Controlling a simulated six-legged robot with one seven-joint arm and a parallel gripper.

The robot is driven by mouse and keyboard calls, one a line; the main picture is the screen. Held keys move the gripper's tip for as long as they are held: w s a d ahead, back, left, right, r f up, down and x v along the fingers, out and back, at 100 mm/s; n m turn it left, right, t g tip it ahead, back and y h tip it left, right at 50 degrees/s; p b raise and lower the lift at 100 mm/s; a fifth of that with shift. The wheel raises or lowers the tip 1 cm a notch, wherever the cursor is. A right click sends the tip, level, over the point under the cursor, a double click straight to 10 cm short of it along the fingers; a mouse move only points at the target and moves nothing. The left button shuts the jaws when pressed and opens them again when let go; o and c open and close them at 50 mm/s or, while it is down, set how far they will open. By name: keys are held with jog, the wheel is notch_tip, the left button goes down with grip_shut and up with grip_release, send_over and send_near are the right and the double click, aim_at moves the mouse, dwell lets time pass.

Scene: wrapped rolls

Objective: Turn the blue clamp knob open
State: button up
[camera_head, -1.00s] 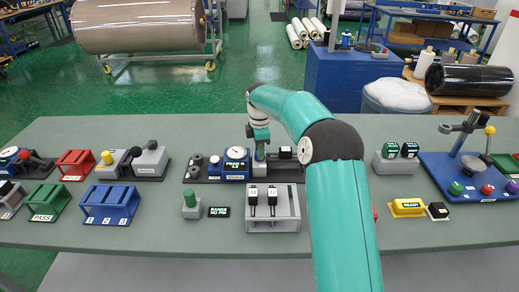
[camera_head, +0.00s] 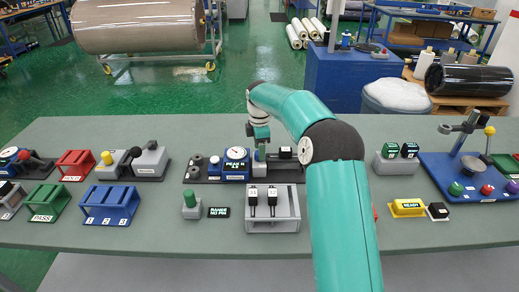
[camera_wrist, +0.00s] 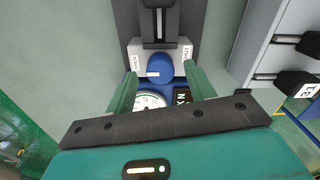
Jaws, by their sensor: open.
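The blue clamp knob (camera_wrist: 159,68) is in the middle of the wrist view, with a white mark on its left side. My gripper (camera_wrist: 160,76) is open, with one green finger on each side of the knob and gaps showing between. In the head view my gripper (camera_head: 260,150) points down over the test stand (camera_head: 210,178); the knob cannot be made out clearly there. A round dial gauge (camera_wrist: 149,101) and a display (camera_wrist: 183,97) are partly hidden by my gripper.
A grey rack (camera_head: 286,223) with two black-handled pieces stands in front of the test stand. A green-knobbed block (camera_head: 191,206) is left of it. Blue (camera_head: 108,206) and green (camera_head: 48,203) racks are farther left. The front table (camera_head: 170,240) has bare strips.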

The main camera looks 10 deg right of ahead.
notch_tip(320, 180, up, 13)
dwell(0.3)
jog(key=shift+s, duration=0.1)
